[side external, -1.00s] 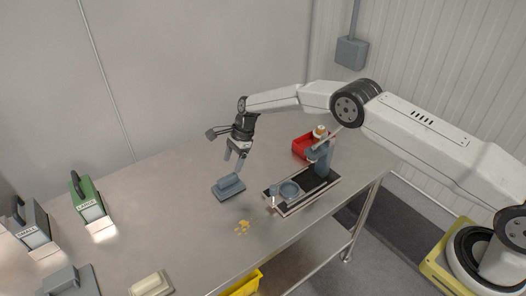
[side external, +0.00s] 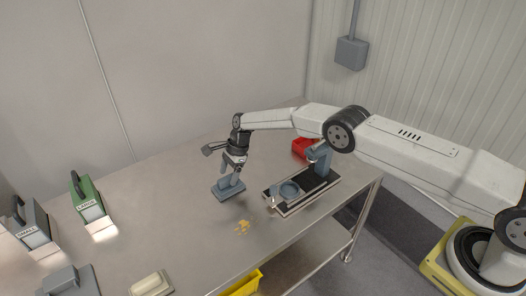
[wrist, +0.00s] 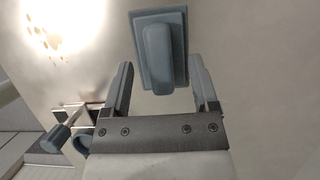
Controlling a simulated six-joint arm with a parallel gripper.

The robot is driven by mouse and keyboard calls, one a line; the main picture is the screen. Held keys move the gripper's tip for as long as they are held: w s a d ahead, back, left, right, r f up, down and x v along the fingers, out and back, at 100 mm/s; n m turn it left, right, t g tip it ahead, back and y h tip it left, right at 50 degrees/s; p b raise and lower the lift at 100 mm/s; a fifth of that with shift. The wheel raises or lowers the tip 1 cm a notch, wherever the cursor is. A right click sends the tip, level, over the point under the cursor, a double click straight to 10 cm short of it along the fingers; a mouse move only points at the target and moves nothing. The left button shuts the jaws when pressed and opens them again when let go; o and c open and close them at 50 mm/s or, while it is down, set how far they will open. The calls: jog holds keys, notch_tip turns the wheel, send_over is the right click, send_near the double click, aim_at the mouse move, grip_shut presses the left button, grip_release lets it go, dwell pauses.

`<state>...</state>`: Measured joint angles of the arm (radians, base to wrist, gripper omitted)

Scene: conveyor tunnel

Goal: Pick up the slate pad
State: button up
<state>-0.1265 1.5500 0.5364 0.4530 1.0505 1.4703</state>
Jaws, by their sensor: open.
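The slate pad (side external: 228,190) lies flat on the metal table, a blue-grey rectangular plate with a raised rounded grip on top. In the wrist view the slate pad (wrist: 180,62) sits just beyond the fingertips, its raised grip lying roughly between the lines of the two fingers. My gripper (side external: 231,178) is low over the pad, fingers pointing down. In the wrist view my gripper (wrist: 160,72) is open with nothing between its fingers. I cannot tell from the side view whether the fingers touch the pad.
A black-topped fixture (side external: 302,186) with a round blue-grey cup stands just right of the pad. Yellow crumbs (side external: 243,227) lie in front. A green block marked LARGE (side external: 87,197), a grey block marked SMALL (side external: 38,227) and a cream pad (side external: 151,284) are left.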

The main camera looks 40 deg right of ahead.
jog(key=shift+x, duration=1)
jog(key=shift+r, duration=0.1)
grip_shut()
